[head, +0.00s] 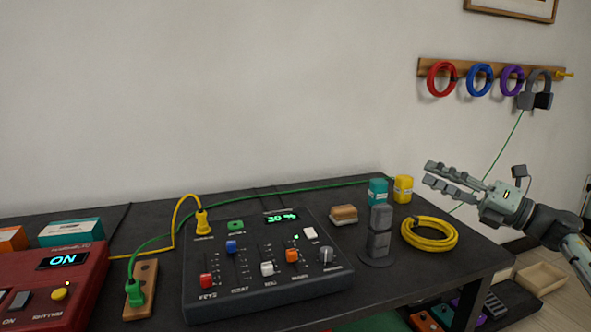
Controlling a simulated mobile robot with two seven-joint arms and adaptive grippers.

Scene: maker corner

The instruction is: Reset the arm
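My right gripper (450,180) comes in from the right in the head view. Its two fingers are spread apart with nothing between them. It hangs in the air above the right end of the dark table, over the coiled yellow cable (430,233) and just right of the yellow bottle (403,189) in the picture. My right arm reaches back to the right edge of the view. My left gripper and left arm do not show.
A wall rack (447,68) holds coiled cables. A green cable (507,147) hangs near my gripper.

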